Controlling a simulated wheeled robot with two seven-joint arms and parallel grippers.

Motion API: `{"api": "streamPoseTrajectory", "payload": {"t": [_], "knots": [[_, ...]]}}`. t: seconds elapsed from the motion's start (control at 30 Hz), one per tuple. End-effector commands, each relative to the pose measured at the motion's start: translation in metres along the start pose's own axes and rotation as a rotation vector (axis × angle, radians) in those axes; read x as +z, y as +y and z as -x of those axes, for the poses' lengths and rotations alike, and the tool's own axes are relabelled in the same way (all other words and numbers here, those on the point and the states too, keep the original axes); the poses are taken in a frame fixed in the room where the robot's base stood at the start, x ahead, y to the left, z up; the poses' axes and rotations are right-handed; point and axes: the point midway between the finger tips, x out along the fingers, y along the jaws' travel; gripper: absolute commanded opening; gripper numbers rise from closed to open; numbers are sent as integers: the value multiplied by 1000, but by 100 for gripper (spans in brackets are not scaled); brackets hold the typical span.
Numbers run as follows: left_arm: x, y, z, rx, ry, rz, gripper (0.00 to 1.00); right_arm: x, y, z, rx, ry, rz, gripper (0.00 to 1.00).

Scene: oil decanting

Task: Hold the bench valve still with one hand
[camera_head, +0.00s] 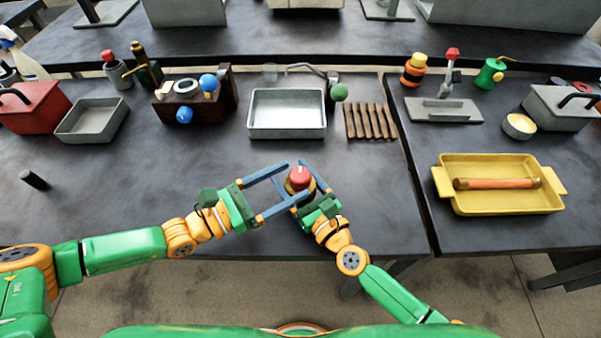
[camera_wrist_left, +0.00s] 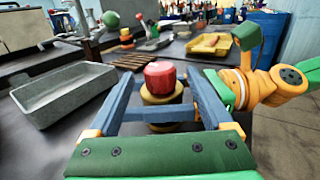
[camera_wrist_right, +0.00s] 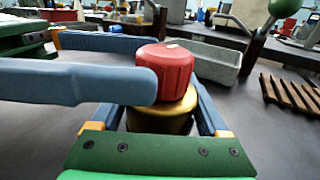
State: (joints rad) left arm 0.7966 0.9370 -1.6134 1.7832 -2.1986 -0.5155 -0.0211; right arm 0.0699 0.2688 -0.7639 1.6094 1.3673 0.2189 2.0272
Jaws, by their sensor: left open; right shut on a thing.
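The bench valve (camera_head: 299,178), a red ribbed knob on a brass body, stands near the front edge of the middle table. My right gripper (camera_head: 291,180) is shut on its brass body, which shows between the fingers in the right wrist view (camera_wrist_right: 160,121). My left gripper (camera_head: 296,182) is open, with one finger on each side of the valve at knob height. In the left wrist view the red knob (camera_wrist_left: 165,75) shows between these fingers. One left finger covers part of the knob's side in the right wrist view. Contact of the left fingers cannot be told.
Behind stand a grey tray (camera_head: 287,134), a slatted wooden rack (camera_head: 370,122) and a brown device with blue knobs (camera_head: 187,104). A yellow tray (camera_head: 500,206) with an orange rod sits on the right table. A black cylinder (camera_head: 34,180) lies left. The table left of centre is clear.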

Motion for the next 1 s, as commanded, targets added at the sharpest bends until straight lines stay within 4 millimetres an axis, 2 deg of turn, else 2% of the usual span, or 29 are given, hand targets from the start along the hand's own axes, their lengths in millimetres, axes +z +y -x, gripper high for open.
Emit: {"api": "streamPoseTrajectory", "payload": {"t": [0.1,0.2,0.47,0.57,0.7,0.8,1.0], "knots": [[0,0,-22,-1,-2,-1,84,0,0,0,-1,0,1,0],[0,0,-32,1,-1,-1,84,0,0,0,-1,0,1,0],[0,1,-36,2,1,-2,84,0,-1,0,-1,0,1,0],[0,1,-36,2,1,-2,62,0,0,0,-1,0,1,0],[0,1,-36,2,1,-2,25,0,0,0,-1,0,1,0],[0,1,-36,2,1,-2,0,0,0,0,-1,0,1,0],[1,2,-36,-13,-2,-5,0,0,0,0,-1,0,1,0]]}}
